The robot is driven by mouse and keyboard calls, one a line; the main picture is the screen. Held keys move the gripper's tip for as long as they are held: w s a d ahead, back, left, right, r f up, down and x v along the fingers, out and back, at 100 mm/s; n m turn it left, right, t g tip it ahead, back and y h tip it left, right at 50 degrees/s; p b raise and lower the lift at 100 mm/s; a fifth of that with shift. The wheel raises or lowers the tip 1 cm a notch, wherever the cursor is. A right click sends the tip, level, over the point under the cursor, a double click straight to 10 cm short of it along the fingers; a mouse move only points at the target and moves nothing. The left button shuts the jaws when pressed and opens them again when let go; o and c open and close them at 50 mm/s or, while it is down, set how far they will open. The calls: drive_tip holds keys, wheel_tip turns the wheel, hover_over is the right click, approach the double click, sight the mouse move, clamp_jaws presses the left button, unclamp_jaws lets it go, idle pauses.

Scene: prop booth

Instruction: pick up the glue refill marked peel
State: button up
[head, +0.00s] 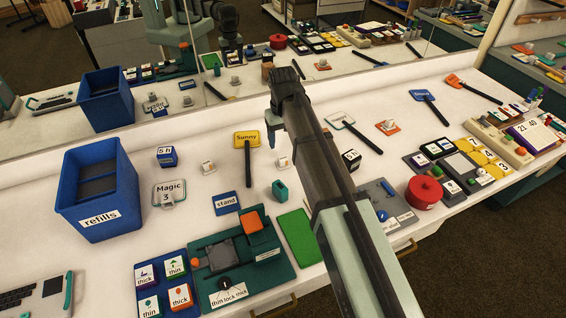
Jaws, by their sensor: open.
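No label reading "peel" can be made out, so I cannot tell which thing is the glue refill marked peel. Small pale pieces stand on the white counter (60,250), one left of centre (207,168) and one on an orange base (388,126); their markings are too small to read. A dark cube marked "5 h" (166,157) stands near the blue bin, and a similar cube (351,159) is right of my arm. My gripper (274,139) is open above the middle of the counter, partly hidden by my own wrist. I see nothing held in it.
A blue bin labelled "refills" (99,221) stands at left. A green device (272,267) and thick/thin blocks (148,306) are in front. A mirror (345,50) backs the counter.

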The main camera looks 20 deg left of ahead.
sight(283, 158)
drive_tip(key=shift+f, duration=4.25)
drive_tip(key=shift+c, duration=0.5)
drive_tip(key=c, duration=0.9)
drive_tip(key=shift+c, duration=0.2)
